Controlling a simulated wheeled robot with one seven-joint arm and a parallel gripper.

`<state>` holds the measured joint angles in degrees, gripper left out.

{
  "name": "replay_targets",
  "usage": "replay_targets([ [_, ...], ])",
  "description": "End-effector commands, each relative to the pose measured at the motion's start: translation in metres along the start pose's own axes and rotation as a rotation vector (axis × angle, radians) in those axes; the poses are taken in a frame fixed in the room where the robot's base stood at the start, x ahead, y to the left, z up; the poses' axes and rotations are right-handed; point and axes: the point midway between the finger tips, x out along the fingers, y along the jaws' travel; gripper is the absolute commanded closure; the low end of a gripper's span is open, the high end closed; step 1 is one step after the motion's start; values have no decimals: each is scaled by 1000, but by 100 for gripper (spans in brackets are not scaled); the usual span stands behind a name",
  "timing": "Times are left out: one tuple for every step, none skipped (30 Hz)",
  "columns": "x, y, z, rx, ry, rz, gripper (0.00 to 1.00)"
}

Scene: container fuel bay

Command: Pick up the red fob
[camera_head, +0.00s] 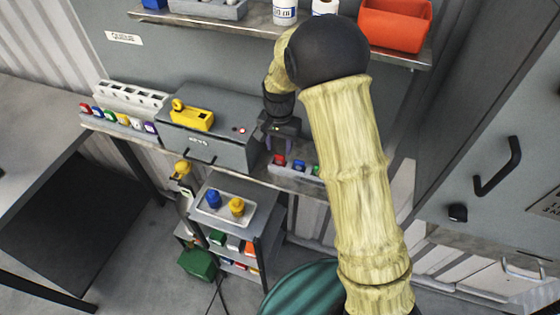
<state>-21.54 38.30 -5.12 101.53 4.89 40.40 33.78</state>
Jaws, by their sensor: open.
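A small red fob (280,160) sits at the left end of a short row on the shelf, right of the grey key box (215,135). Another red fob (85,108) stands at the left end of a row left of the box. My gripper (281,148) points down just above the right-hand row, close over its red fob. The gripper is open, with nothing seen held in it. Whether its fingertips touch the red fob cannot be told. My arm covers the right side of that row.
Blue (299,167) and green fobs stand just right of the red one. A yellow device (192,115) lies on the key box. An upper shelf (240,22) with bottles and an orange bin (395,24) is above. A low cart (237,213) holds a tray.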

Motion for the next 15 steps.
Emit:
replay_targets([
  [0,0,0,0,0,0,58],
  [0,0,0,-1,0,0,58],
  [1,0,0,-1,-1,0,58],
  [2,0,0,-1,-1,1,58],
  [3,0,0,-1,-1,1,58],
  [6,0,1,-1,-2,2,58],
  [8,1,1,-1,-3,3,58],
  [11,1,1,-1,-4,3,58],
  [16,2,1,-1,-4,3,58],
  [20,2,1,-1,-4,3,58],
  [23,2,1,-1,-3,3,58],
  [29,2,1,-1,-4,3,58],
  [34,2,1,-1,-3,2,58],
  [38,2,1,-1,-3,2,58],
  [43,2,1,-1,-3,2,58],
])
